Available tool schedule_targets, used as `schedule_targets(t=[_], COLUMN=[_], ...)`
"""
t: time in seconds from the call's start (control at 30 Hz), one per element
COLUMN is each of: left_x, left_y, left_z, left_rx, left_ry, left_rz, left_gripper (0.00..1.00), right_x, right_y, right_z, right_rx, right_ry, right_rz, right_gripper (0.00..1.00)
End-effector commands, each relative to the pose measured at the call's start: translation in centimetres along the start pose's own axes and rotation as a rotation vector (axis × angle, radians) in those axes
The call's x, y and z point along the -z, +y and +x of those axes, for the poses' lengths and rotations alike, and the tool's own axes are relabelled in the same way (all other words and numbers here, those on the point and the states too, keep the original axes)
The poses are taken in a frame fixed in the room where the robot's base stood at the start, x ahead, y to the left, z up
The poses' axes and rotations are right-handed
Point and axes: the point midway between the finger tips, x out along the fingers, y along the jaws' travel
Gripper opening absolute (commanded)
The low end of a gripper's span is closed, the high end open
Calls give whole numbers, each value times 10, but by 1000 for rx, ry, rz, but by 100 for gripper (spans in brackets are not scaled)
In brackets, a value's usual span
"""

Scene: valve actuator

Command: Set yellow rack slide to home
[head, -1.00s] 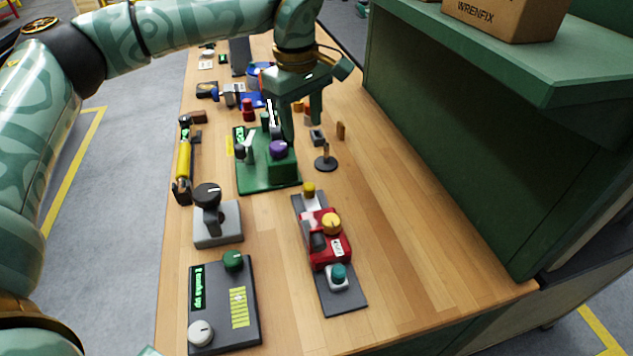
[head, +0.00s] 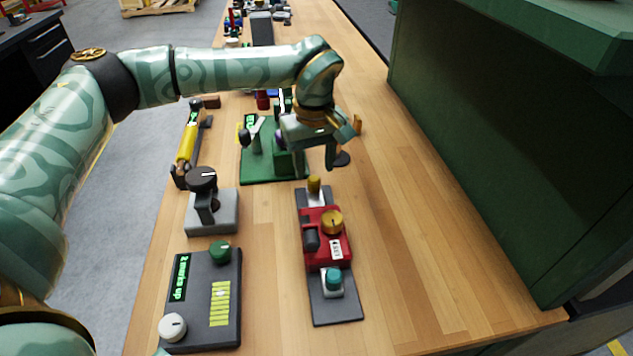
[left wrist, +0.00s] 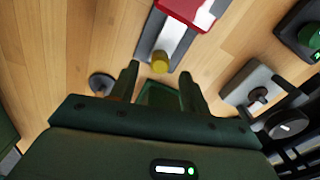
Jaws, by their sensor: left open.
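A red block unit (head: 325,240) sits on a dark grey base plate on the bench, with a round yellow knob (head: 331,222) on top. At its far end, a short upright yellow peg (head: 314,185) stands on a pale slide piece (head: 316,198). In the left wrist view the yellow peg (left wrist: 160,62) lies just beyond and between the fingertips, apart from both. My left gripper (head: 314,170) is open and empty, pointing down at the far end of the red unit. My right gripper is not in view.
A teal button (head: 333,280) is at the unit's near end. A grey lever block (head: 212,212) and a dark display panel (head: 205,295) stand to the left. A green fixture (head: 258,165) is behind my gripper. Bench at right is clear up to a green cabinet (head: 480,120).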

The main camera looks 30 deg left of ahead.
Motion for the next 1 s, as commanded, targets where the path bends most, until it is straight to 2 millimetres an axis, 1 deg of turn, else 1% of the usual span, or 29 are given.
schedule_targets(t=[0.03, 0.1, 0.2, 0.33, 0.6, 0.67, 0.7, 0.77, 0.8, 0.9, 1.0], left_x=[0, 0, 0, 0, 0, 0, 0, 0, 0, -1, -12], left_y=[0, 0, 0, 0, 0, 0, 0, 0, 0, -1, -3], left_z=[14, 25, 36, 42, 42, 42, 42, 42, 42, 41, 35], left_rx=[3, 3, 1, 0, -1, -1, 0, 0, 0, 0, -2], left_ry=[-3, -2, -1, 0, 1, 1, 1, 1, 1, 1, 4], left_rz=[1, 0, 0, 0, 0, 0, 0, 0, -1, 0, 2], left_gripper=[47, 47, 47, 47, 47, 30, 19, 2, 0, 0, 0], right_x=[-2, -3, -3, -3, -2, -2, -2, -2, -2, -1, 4], right_y=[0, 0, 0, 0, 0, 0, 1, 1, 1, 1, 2], right_z=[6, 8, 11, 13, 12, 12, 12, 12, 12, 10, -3], right_rx=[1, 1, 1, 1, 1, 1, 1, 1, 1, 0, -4], right_ry=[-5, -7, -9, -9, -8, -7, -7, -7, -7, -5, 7], right_rz=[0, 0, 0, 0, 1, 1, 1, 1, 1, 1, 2], right_gripper=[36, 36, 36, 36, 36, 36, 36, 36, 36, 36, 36])
